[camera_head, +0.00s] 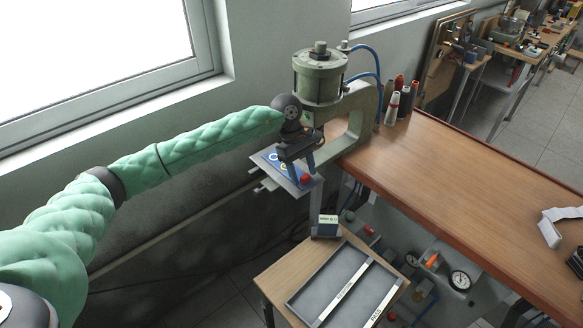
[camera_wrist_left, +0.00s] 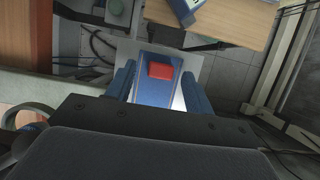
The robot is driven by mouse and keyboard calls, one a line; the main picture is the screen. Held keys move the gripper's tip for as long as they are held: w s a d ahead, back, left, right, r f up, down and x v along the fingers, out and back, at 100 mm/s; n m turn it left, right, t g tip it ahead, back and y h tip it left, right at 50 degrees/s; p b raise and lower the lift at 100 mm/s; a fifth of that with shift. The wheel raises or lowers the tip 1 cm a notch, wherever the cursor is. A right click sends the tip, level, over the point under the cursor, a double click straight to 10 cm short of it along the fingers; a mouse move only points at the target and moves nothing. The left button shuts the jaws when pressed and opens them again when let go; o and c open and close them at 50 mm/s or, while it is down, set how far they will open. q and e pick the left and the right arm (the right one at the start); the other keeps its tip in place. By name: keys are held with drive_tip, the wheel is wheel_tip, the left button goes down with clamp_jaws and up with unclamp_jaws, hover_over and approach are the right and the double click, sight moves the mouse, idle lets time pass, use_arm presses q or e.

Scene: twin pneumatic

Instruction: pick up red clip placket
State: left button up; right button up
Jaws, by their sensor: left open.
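A small red block (camera_head: 305,178), which looks like the red clip placket, lies on a blue panel (camera_head: 272,156) on the grey plate of the press. In the left wrist view the red block (camera_wrist_left: 160,71) sits between the two blue fingers, with room on both sides. My left gripper (camera_head: 302,170) reaches down over the plate under the press. Its fingers are open and stand either side of the blue panel (camera_wrist_left: 155,92). I cannot tell whether they touch the plate. My right gripper is not in view.
The green press (camera_head: 350,125) stands close to my left gripper. A wooden bench (camera_head: 470,185) extends right, with several cones (camera_head: 393,105) on it. The wall and window are at left.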

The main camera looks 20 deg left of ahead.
use_arm(q)
drive_tip(key=shift+f, duration=0.15)
drive_tip(key=shift+c, duration=0.8)
drive_tip(key=c, duration=0.9)
